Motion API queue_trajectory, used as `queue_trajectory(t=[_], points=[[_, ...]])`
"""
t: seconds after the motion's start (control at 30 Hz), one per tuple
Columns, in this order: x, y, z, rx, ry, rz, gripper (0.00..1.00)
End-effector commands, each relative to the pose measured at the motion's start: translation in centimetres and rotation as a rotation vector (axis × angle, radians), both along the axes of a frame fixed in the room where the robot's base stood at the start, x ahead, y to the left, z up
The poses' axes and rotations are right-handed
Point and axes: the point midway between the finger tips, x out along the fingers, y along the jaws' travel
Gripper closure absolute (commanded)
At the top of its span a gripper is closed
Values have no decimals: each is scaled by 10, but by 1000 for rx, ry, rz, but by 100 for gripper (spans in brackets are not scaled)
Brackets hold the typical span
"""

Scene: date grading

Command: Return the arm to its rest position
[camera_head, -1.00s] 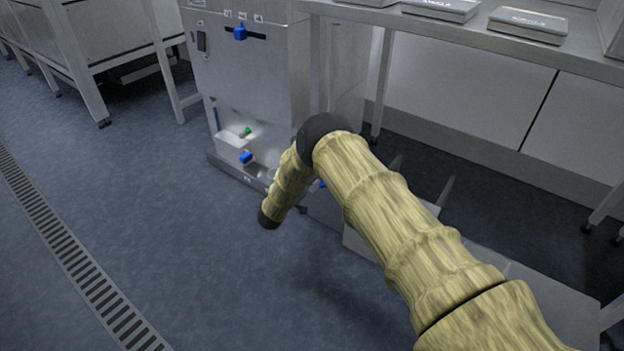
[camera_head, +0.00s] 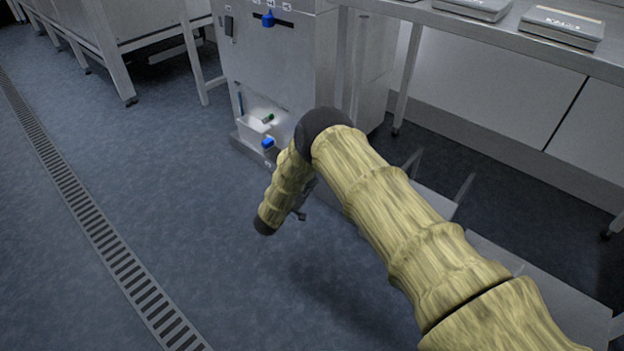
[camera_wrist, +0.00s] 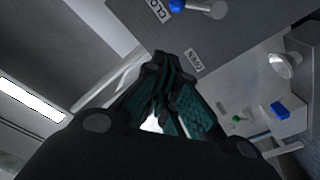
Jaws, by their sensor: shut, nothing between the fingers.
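My arm (camera_head: 400,225) reaches from the lower right of the head view and bends down at a dark elbow joint. Its forearm hangs in front of the grey steel machine. Most of my gripper is hidden behind the forearm in the head view; only a small dark part shows beside it. In the wrist view my gripper (camera_wrist: 160,62) is shut, with its dark and teal fingers together and nothing held. The fingers are apart from the machine's panel.
The grey machine (camera_head: 270,65) has a blue slider knob (camera_head: 267,19) and a lit recess with a white bin (camera_head: 255,128), a green item (camera_head: 267,118) and a blue knob (camera_head: 268,143). A steel bench (camera_head: 480,35) carries scales (camera_head: 562,27). Floor beside the drain grate (camera_head: 100,235) is clear.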

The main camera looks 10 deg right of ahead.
Motion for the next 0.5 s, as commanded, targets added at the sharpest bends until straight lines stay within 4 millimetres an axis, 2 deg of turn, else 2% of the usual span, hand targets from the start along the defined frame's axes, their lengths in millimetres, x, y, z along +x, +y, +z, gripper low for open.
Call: queue_trajectory(t=[0.33, 0.5], points=[[-1, -1, -1, 3, 3, 7, 100], [-12, -9, -19, 40, 41, 84, 100]])
